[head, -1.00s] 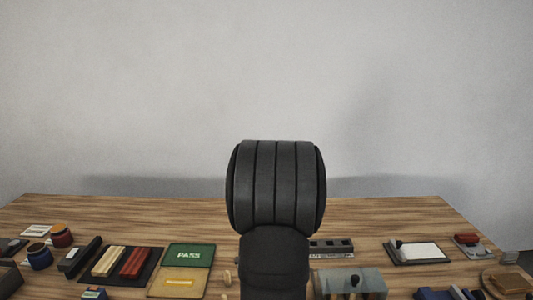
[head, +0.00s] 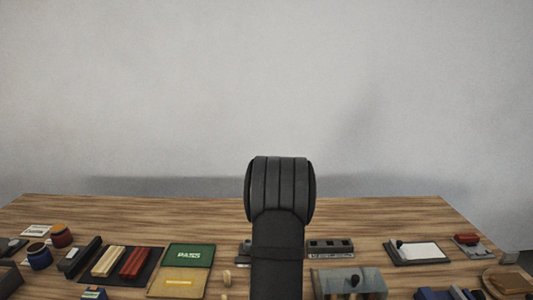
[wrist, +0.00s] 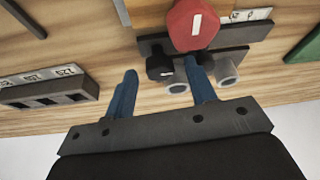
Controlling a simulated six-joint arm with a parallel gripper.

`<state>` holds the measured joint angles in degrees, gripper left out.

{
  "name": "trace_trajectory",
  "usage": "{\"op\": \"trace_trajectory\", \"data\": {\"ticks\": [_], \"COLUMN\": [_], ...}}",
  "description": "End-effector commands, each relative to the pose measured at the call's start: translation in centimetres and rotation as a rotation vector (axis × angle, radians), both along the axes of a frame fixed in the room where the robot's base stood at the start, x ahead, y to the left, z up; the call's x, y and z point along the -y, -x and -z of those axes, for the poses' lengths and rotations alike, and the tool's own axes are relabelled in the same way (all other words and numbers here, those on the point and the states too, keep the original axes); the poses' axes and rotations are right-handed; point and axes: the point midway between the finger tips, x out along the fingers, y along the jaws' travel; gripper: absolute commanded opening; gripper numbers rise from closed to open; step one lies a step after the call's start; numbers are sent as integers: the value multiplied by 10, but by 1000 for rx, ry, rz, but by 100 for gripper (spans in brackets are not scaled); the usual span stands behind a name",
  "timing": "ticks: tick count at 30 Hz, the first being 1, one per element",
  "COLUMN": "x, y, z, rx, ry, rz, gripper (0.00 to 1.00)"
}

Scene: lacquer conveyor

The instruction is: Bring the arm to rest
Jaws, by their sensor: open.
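My gripper (wrist: 160,68) shows in the wrist view as two blue fingers spread apart on a dark mount, with nothing held between them. Beyond the fingers is a dark rack (wrist: 240,36) with a red octagonal piece (wrist: 192,24), a black knob (wrist: 159,66) and grey cylinders (wrist: 225,70). I cannot tell whether the fingers touch the rack. In the head view my dark arm stands at the middle, over the table, and hides the gripper.
In the head view the wooden table (head: 400,212) is bare along its back. A green PASS panel (head: 190,256) and a dark tray with red and cream bars (head: 150,250) lie left of my arm. A slotted grey block (head: 332,248), a grey box (head: 350,282) and a clipboard (head: 418,252) lie right.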

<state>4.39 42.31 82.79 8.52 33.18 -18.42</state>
Motion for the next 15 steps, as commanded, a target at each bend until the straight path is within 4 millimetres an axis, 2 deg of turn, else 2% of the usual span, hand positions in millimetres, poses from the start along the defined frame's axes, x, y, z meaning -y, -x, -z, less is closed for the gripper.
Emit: {"op": "trace_trajectory", "data": {"ticks": [15], "x": [3], "y": [-1], "z": [0], "rx": [0], "ry": [0], "rz": [-262], "gripper": [51]}}
